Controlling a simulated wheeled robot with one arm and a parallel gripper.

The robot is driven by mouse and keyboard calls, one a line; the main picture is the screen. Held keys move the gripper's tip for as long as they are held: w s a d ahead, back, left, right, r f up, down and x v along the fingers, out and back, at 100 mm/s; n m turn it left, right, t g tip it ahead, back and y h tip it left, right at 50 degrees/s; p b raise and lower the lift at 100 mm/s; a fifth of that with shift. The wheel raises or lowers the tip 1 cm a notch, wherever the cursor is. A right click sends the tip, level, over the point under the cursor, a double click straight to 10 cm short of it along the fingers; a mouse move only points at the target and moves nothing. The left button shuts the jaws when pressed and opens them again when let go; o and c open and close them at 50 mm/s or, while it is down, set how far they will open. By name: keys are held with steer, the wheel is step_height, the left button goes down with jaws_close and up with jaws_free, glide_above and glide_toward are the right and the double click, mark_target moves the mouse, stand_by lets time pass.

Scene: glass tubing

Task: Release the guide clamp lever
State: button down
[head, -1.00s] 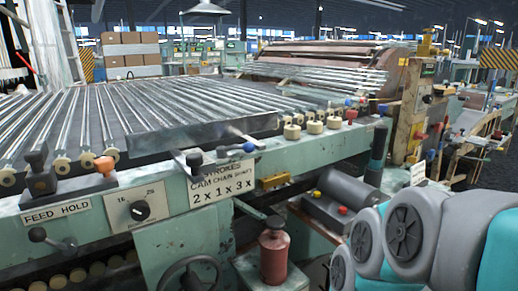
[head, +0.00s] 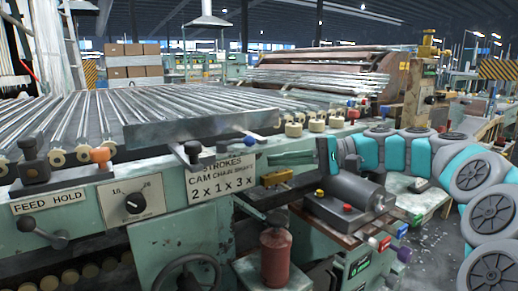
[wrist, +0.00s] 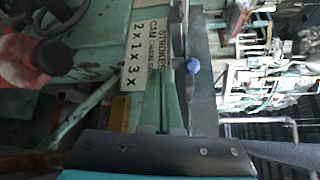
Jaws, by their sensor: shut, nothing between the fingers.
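No part is labelled as the guide clamp lever, so I cannot tell for certain which one it is. A lever with a blue ball knob (head: 249,141) sits on the front rail, right of a black knob (head: 193,149) and above the strokes label (head: 222,182). The blue knob also shows in the wrist view (wrist: 193,65). My gripper (head: 268,160) reaches in from the right, its slim green fingers together and empty. In the wrist view its fingertips (wrist: 170,72) are close below and left of the blue knob; contact cannot be told.
A yellow block (head: 277,178) is just below my fingers. A grey motor (head: 352,190) stands below my wrist. Glass tubes (head: 190,101) lie across the bed behind the rail.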

steer(key=w+d+r+t+y, duration=0.2)
steer(key=w+d, duration=0.3)
steer(key=d, duration=0.1)
steer(key=shift+m, duration=0.4)
steer(key=a, duration=0.3)
steer(key=w+a, duration=0.1)
steer(key=a, duration=0.4)
steer(key=shift+w+a+r, duration=0.2)
steer(key=shift+w+a, duration=0.15)
steer(key=shift+a, duration=0.05)
steer(key=shift+s+a+r, duration=0.15)
steer(key=shift+s+a, duration=0.2)
steer(key=shift+s, duration=0.25)
steer(key=shift+s+a+r, duration=0.15)
steer(key=shift+s+a, duration=0.15)
steer(key=shift+s, duration=0.3)
steer(key=shift+s+a+r, duration=0.15)
steer(key=shift+s+a, duration=0.2)
steer(key=shift+s, duration=0.25)
steer(key=shift+b, duration=0.3)
steer(key=shift+s+a+m+t+h+b, duration=0.15)
steer(key=shift+s+m+t+h+b, duration=0.25)
steer(key=shift+s+m+t+b, duration=0.6)
steer(key=shift+s+a+m+t+h+b, duration=0.15)
steer(key=shift+m+t+h, duration=0.4)
steer(key=shift+t, duration=0.95)
